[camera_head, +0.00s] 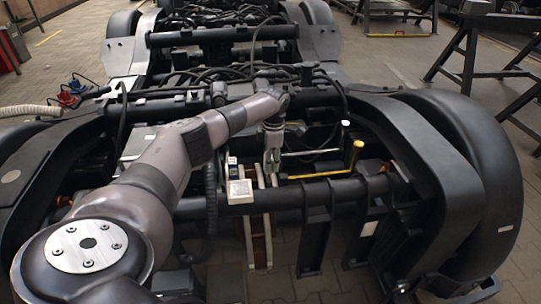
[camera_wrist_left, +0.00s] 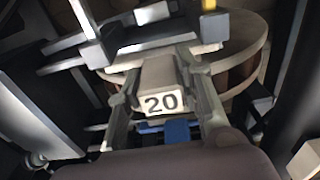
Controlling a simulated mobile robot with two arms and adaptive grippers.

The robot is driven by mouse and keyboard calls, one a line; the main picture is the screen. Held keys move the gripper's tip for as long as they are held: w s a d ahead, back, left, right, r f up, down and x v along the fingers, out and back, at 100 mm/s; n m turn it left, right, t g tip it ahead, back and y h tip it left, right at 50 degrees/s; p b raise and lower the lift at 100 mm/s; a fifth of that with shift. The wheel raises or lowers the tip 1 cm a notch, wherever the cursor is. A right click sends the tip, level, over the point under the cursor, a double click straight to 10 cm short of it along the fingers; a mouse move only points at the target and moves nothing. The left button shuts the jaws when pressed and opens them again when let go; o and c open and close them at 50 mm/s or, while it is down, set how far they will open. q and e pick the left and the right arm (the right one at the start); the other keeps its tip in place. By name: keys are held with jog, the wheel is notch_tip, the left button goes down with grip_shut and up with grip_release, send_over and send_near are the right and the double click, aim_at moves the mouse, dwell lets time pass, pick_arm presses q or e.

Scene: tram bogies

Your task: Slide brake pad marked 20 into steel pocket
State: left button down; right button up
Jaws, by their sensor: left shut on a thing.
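My left gripper (camera_head: 272,163) reaches down into the bogie frame, near its front cross tube. In the left wrist view, its two fingers (camera_wrist_left: 160,88) are shut on the brake pad marked 20 (camera_wrist_left: 162,76), a grey block with a pale face and dark digits. In the left wrist view, a curved, layered piece with a pale edge and brown sides (camera_wrist_left: 238,62) lies behind the pad. I cannot tell clearly which part is the steel pocket, or whether the pad touches it. My right gripper is out of view.
The dark cross tube (camera_head: 330,191) runs in front of the gripper. A small white box (camera_head: 240,191) sits at the tube, left of the gripper. A yellow-handled rod (camera_head: 357,152) stands to the right. Curved black covers (camera_head: 460,165) flank the frame.

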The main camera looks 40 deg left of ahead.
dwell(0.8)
pick_arm(q)
jog(key=c, duration=1.3)
grip_release()
jog(key=shift+r, duration=0.1)
jog(key=shift+o, duration=1.2)
notch_tip(320, 180, up, 12)
jog(key=shift+w+d, duration=0.2)
jog(key=shift+w, duration=0.05)
